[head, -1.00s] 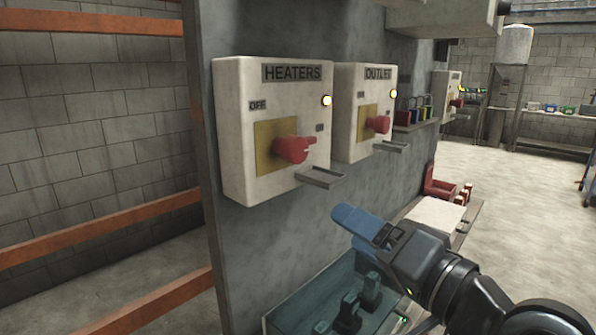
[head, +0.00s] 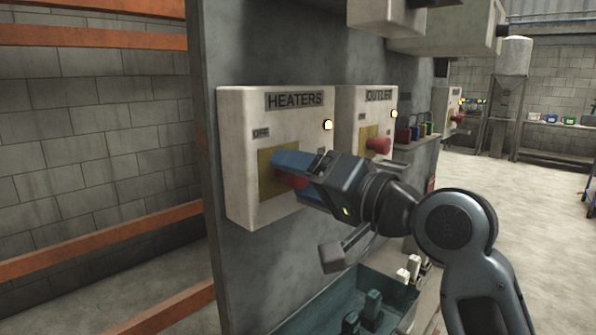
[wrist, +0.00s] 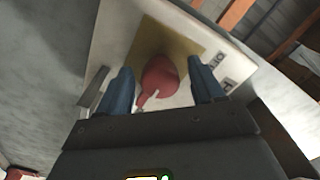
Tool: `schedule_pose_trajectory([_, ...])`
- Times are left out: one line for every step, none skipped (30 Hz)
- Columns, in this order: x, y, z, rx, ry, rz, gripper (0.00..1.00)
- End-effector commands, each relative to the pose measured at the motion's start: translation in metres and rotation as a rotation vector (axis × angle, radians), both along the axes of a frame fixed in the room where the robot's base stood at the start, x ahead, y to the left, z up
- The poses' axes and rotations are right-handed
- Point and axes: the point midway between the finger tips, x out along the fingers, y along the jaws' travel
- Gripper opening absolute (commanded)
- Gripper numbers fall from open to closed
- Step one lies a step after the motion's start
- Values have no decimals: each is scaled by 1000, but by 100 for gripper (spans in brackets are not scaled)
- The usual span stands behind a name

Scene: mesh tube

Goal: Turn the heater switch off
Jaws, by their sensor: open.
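The heater switch is a red knob (head: 291,181) on a yellow plate in a white box labelled HEATERS (head: 240,190). A yellow lamp (head: 328,125) glows at the box's upper right. The OFF label (head: 261,133) is at its upper left. My gripper (head: 285,178) is at the knob with its blue fingers open. In the wrist view the red knob (wrist: 160,76) lies between the two fingers (wrist: 162,88), with gaps on both sides. Its narrow pointer aims down and left there, away from the OFF label side. My gripper hides part of the knob in the head view.
A similar OUTLET box (head: 350,125) with a red knob (head: 378,146) stands just right. A teal bin (head: 340,310) is beneath. Orange rails (head: 100,245) run at the left.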

Motion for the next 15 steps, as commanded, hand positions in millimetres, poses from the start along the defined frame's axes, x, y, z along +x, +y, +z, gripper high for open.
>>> schedule_pose_trajectory([2, 3, 0, 0, 0, 1, 67])
schedule_pose_trajectory([2, 4, 0, 0, 0, 1, 67])
schedule_pose_trajectory([3, 5, 0, 0, 0, 1, 67])
schedule_pose_trajectory([3, 5, 0, 0, 0, 1, 67])
schedule_pose_trajectory([4, 5, 0, 0, 0, 1, 67])
schedule_pose_trajectory([4, 5, -1, 0, 0, 0, 67])
schedule_pose_trajectory([4, 5, -1, 0, 0, 0, 67])
schedule_pose_trajectory([4, 5, -1, 0, 0, 0, 67])
schedule_pose_trajectory([4, 5, 0, 0, 0, 0, 67])
schedule_pose_trajectory([4, 5, 0, 0, 0, 0, 67])
schedule_pose_trajectory([4, 5, 0, -1, -1, 0, 66])
schedule_pose_trajectory([4, 5, 0, -1, -1, 0, 62])
schedule_pose_trajectory([4, 5, 0, -1, -1, 0, 59])
schedule_pose_trajectory([4, 5, 0, -1, -1, 0, 56])
schedule_pose_trajectory([4, 5, 0, -1, -1, 0, 53])
